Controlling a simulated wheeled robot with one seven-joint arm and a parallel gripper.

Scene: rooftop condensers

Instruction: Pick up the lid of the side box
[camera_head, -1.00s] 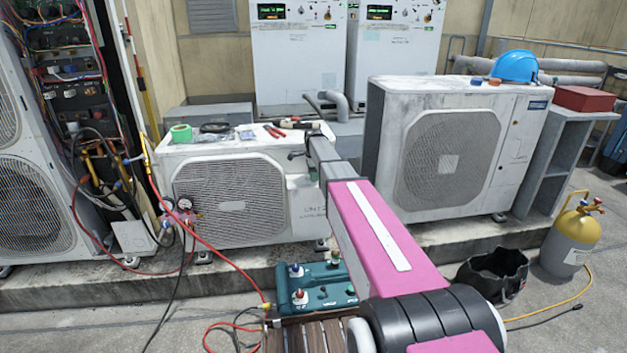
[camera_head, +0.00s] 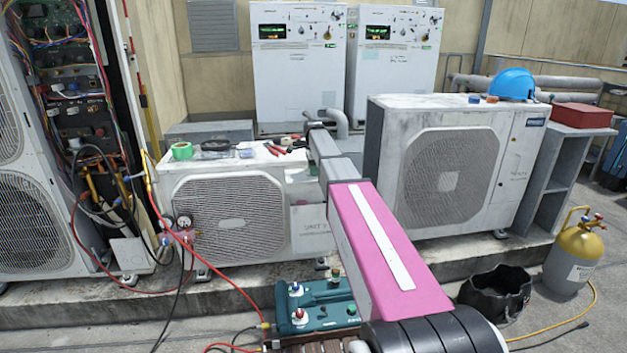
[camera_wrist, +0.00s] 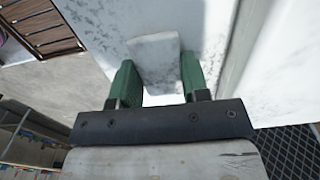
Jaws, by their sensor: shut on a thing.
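In the wrist view the green fingers of my gripper (camera_wrist: 157,66) are shut on a pale grey-white block, which I take as the grip of the side box lid (camera_wrist: 154,46). A worn white surface lies behind it; I cannot tell where the lid ends. The lid cannot be made out clearly there, as my arm covers part of that area.
Green tape (camera_head: 182,151), a black coil and red-handled tools lie on the low condenser. A larger condenser (camera_head: 445,165) with a blue helmet (camera_head: 513,84) stands close right of my arm. A teal case (camera_head: 315,306), a black bag (camera_head: 495,294) and a yellow cylinder (camera_head: 575,260) are in front.

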